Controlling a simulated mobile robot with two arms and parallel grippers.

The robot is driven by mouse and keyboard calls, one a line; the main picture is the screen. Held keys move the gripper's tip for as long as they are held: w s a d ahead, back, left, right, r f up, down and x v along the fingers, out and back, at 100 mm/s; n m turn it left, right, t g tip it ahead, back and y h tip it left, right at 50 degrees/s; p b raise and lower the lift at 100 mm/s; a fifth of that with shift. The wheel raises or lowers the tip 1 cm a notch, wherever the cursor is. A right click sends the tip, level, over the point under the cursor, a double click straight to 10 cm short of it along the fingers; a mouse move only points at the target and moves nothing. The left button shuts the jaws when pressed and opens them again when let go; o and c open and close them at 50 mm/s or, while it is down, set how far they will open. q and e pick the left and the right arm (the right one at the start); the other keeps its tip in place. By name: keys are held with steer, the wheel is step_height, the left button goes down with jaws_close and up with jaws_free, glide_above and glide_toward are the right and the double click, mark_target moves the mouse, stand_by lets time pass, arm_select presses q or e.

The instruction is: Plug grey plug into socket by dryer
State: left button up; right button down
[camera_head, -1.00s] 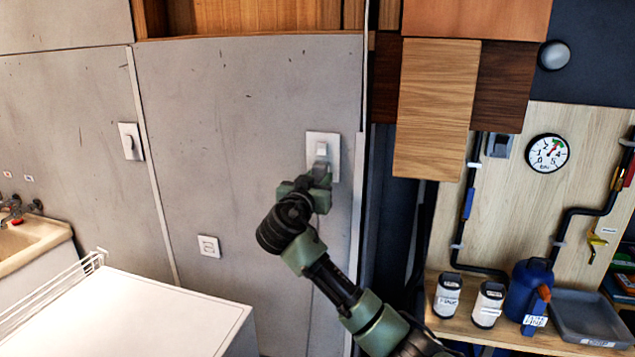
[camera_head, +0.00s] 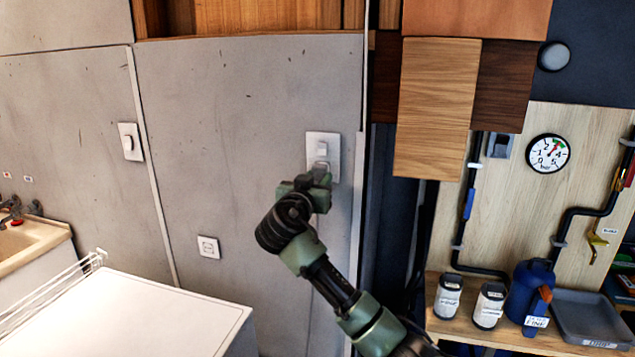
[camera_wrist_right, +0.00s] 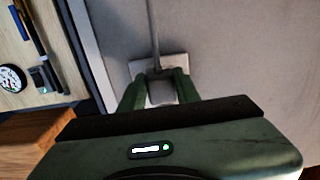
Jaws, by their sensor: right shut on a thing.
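The grey plug (camera_head: 321,167) is between the fingers of my right gripper (camera_head: 318,178). It is at the lower half of the white wall plate (camera_head: 313,139), which has a pale switch above. The wrist view shows the plug (camera_wrist_right: 157,73) close against the plate (camera_wrist_right: 180,68), with its grey cord (camera_wrist_right: 152,30) running toward the top of the picture. My right gripper (camera_wrist_right: 160,85) is shut on the plug. The contact between plug and socket is hidden by the fingers, so I cannot tell how deep it sits. My left gripper is not in view.
A white-topped appliance (camera_head: 130,310) stands at the lower left. A lower wall plate (camera_head: 208,246) and a left wall plate (camera_head: 130,142) are on the grey panel. Wooden cabinets (camera_head: 436,105) hang right of the plate, above a shelf with bottles and a tray (camera_head: 590,315).

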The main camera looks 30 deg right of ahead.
steer(key=shift+w+d, duration=0.35)
stand_by(0.5)
steer(key=c, duration=0.9)
jaws_free()
steer(key=shift+c, duration=0.2)
steer(key=shift+s+a+f+b, duration=0.1)
steer(key=shift+s+a+b, duration=0.15)
steer(key=shift+b, duration=0.2)
steer(key=b+v, duration=0.2)
steer(key=v, duration=0.5)
